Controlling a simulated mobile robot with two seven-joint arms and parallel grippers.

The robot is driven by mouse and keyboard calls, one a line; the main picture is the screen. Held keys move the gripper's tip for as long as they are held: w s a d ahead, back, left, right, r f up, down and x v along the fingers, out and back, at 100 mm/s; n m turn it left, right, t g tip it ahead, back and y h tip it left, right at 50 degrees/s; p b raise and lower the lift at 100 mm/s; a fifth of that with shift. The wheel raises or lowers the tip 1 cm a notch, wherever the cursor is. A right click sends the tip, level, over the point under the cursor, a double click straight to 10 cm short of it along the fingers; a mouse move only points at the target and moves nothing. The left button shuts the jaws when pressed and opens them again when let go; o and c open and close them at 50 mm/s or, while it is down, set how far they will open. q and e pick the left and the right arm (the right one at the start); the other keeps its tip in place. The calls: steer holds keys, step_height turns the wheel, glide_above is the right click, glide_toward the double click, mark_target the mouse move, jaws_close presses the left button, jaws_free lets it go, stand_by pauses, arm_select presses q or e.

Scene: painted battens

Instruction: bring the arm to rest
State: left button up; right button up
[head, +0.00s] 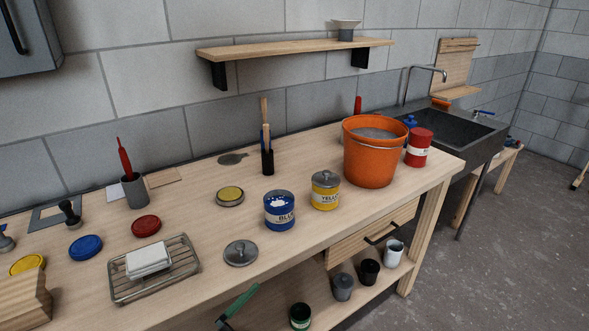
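Neither of my grippers shows in the head view, and no part of either arm is visible. The wooden workbench (205,265) runs from the lower left to the right. On it stand a blue paint tin (279,212), a yellow paint tin (325,192), a large orange bucket (369,160) with grey contents, and a red paint tin (419,148). A wire rack (180,270) holds a white block (148,260).
Loose lids, including a grey one (241,253), a red one (146,226) and a blue one (85,247), lie on the bench. Upright tools stand in a grey cup (135,190) and a black holder (267,160). A wall shelf (290,48) overhangs the back. A sink (455,130) stands right.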

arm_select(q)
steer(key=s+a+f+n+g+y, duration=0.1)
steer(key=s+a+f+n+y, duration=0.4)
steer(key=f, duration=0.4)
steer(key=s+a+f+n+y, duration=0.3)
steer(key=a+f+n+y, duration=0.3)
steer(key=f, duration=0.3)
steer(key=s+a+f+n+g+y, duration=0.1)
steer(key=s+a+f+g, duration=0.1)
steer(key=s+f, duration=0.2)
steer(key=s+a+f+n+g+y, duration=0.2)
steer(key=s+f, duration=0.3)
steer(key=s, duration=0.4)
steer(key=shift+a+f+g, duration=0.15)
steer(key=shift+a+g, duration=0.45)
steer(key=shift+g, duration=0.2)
